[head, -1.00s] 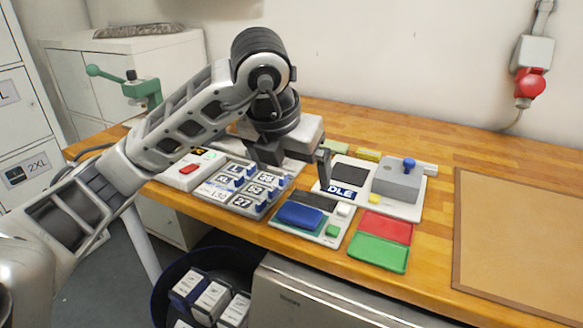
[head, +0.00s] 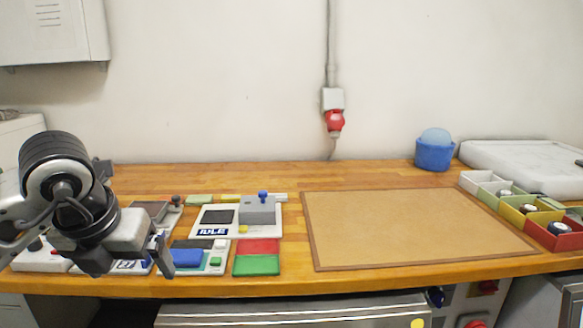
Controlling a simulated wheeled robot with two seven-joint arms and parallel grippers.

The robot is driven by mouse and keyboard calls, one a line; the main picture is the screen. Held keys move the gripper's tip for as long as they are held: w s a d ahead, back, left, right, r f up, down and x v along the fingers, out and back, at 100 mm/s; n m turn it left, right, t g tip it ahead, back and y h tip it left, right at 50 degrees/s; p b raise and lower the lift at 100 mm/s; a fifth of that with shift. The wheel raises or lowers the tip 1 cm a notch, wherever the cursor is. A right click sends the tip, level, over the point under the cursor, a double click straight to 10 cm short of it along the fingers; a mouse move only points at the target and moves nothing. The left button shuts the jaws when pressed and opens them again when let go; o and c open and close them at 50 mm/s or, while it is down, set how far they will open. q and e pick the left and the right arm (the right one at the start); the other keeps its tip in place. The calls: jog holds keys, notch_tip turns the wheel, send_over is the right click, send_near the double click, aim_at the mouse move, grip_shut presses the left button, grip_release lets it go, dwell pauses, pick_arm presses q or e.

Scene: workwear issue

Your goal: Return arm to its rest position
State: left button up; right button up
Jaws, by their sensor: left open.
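My left arm comes in from the left edge. Its gripper (head: 128,262) hangs low at the left end of the wooden workbench (head: 400,177), fingers apart, with nothing visible between them. It is in front of the size panel (head: 128,266), which it largely hides, and left of the blue pad device (head: 188,258). Whether the fingers touch anything below cannot be told. My right gripper is not in view.
A white "IDLE" device (head: 215,231) with a blue-knobbed grey block stands behind a red and green pad (head: 257,265). A brown mat (head: 410,228) lies empty in the middle. Coloured bins (head: 552,241) and a blue tub (head: 434,154) stand right.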

pick_arm(q)
jog(key=s+d+f+m+g+h, duration=0.25)
jog(key=d+h, duration=0.25)
jog(key=d, duration=0.3)
jog(key=s+d+f+m+g+h, duration=0.1)
jog(key=s+d+f+g+h, duration=0.2)
jog(key=d, duration=0.5)
jog(key=s+d+r+n+t+h, duration=0.2)
jog(key=s+d+r+n+h, duration=0.3)
jog(key=h, duration=0.8)
jog(key=w+a+f+n+t+y, duration=0.4)
jog(key=f+n+t+y, duration=0.1)
jog(key=n+t, duration=0.5)
jog(key=w+a+f+n+t+y, duration=0.4)
jog(key=n+t, duration=0.3)
jog(key=n, duration=0.6)
jog(key=s+a+f+n+g+y, duration=0.2)
jog(key=s+f+n+g+y, duration=0.2)
jog(key=f, duration=0.7)
jog(key=s+a+f+n+g+y, duration=0.1)
jog(key=s+f+n+g+y, duration=0.2)
jog(key=s+f, duration=0.5)
notch_tip(320, 180, down, 3)
jog(key=shift+a+f+n+g+y, duration=0.1)
jog(key=shift+a+n+g+y, duration=0.25)
jog(key=shift+n+y, duration=0.4)
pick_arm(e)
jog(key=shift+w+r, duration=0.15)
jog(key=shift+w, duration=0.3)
